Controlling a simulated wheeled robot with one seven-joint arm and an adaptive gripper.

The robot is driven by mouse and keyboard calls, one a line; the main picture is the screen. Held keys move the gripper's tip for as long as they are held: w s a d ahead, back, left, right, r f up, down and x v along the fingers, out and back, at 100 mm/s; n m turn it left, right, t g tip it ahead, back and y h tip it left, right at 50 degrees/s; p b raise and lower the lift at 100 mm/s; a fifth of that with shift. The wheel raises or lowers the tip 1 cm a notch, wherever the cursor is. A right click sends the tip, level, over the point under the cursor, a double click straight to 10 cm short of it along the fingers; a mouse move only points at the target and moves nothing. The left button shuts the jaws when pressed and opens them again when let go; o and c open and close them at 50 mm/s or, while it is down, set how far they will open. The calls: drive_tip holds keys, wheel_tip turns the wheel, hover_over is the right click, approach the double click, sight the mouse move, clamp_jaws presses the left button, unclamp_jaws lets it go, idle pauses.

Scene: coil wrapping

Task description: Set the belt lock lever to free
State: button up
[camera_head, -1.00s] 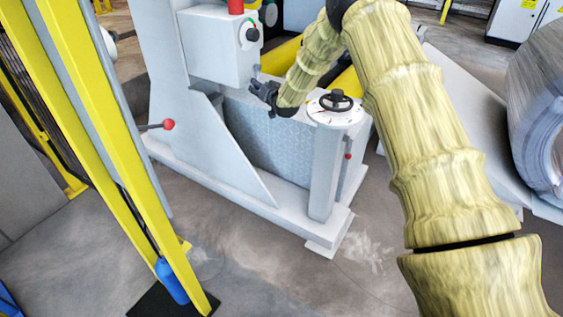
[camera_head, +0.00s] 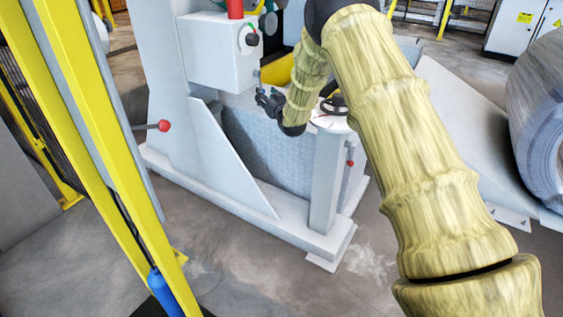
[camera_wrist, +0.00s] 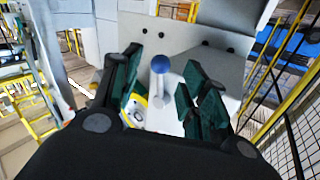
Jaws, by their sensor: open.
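A lever with a blue ball knob (camera_wrist: 161,64) on a pale rod stands out from the grey machine in the wrist view. My gripper (camera_wrist: 162,84) is open, with its dark green fingers on either side of the lever. No contact with the knob is visible. In the head view my gripper (camera_head: 268,99) is below the grey box, beside a small upright rod (camera_head: 257,77); the blue knob cannot be made out there. No lever position marking can be read.
A lever with a red knob (camera_head: 163,125) sticks out at the machine's left. A black handwheel (camera_head: 335,104) tops the right post, partly covered by my arm. A grey control box (camera_head: 218,55) is above my gripper. Yellow posts (camera_head: 95,120) stand in front on the left.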

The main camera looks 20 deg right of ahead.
drive_tip(key=s+a+f+g+p, duration=0.1)
drive_tip(key=s+f+p, duration=0.3)
drive_tip(key=s, duration=0.4)
drive_tip(key=s+a+f+g+p, duration=0.1)
drive_tip(key=s+f+g+p, duration=0.2)
drive_tip(key=s, duration=0.5)
drive_tip(key=s+a+f+g+p, duration=0.1)
drive_tip(key=s+f+g+p, duration=0.1)
drive_tip(key=s+f+p, duration=0.3)
drive_tip(key=s, duration=0.3)
drive_tip(key=shift+a+f+h+p, duration=0.15)
drive_tip(key=shift+f+h+p, duration=0.15)
drive_tip(key=shift+h, duration=0.1)
drive_tip(key=shift+s, duration=0.1)
